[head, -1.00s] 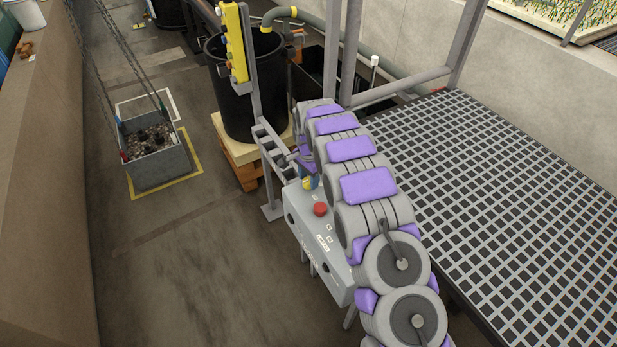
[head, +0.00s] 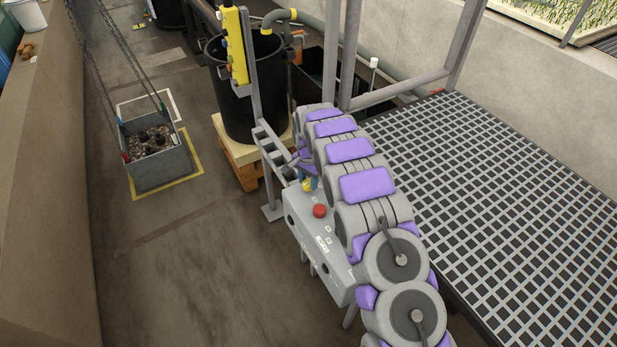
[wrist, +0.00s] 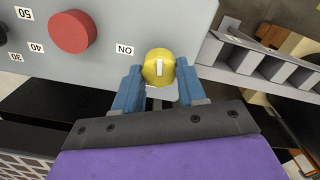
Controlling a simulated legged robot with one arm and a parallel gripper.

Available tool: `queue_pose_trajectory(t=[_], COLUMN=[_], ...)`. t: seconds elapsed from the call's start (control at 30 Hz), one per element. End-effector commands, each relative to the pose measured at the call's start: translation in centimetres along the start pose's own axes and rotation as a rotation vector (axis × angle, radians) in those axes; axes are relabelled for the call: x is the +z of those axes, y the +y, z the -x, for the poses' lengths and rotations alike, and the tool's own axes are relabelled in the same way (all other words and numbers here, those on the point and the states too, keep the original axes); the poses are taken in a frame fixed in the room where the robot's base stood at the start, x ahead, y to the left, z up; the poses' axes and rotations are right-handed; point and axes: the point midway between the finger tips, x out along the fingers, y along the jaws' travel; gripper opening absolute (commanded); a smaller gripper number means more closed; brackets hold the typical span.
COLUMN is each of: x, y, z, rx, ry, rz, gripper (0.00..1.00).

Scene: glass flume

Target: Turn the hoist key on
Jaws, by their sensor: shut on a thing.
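The hoist key (wrist: 158,80) is a round yellow knob with a short white stripe, on the face of a grey control box (wrist: 185,20). An ON label (wrist: 125,50) is printed left of and slightly above it in the wrist view. The stripe stands upright in that view and does not point at the label. My gripper (wrist: 158,73) has its two blue fingers on either side of the knob, shut on it. In the head view, my gripper (head: 309,185) is small at the box's far end, partly hidden by my arm.
A red button (head: 320,210) is on the same box, near the key. A yellow pendant (head: 237,45) stands on a post behind it. A grey skip (head: 158,165) hangs on chains at the left. A black tub (head: 250,105) is behind, and a grating (head: 510,190) lies right.

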Motion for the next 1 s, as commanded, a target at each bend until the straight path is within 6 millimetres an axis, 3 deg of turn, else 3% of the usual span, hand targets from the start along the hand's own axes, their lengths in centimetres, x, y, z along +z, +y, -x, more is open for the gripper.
queue_pose_trajectory(t=[1.0], x=[-0.09], y=[-0.55], z=[0.59], rx=[-0.007], ry=[0.012], rz=[0.959], gripper=[0.1])
